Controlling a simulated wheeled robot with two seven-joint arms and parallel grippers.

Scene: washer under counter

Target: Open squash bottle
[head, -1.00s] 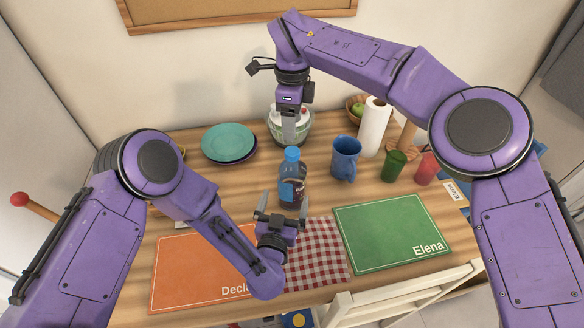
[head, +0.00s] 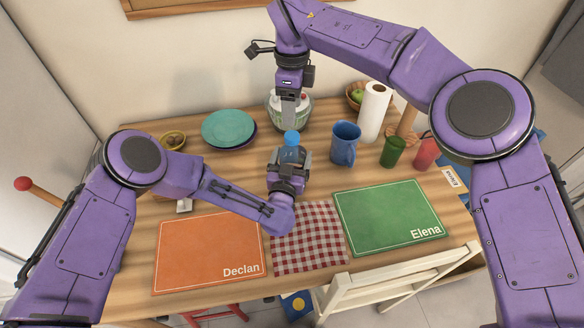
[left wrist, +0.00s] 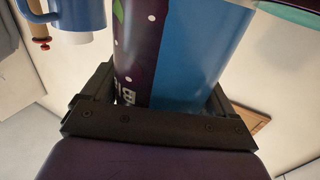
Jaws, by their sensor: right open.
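The squash bottle, dark with a blue cap (head: 291,138), stands upright near the middle of the table. My left gripper (head: 288,158) is low around the bottle's body and hides most of it in the head view. In the left wrist view the bottle's purple and blue label (left wrist: 165,50) fills the space between the left fingers (left wrist: 160,95); whether they press on it is unclear. My right gripper (head: 288,120) points down just above and behind the cap in the picture, open and empty, seen edge-on.
A salad spinner (head: 303,115) stands behind the right gripper. Plates (head: 228,128) lie left. Orange (head: 208,252) and green (head: 391,217) mats flank a checked cloth (head: 308,239).

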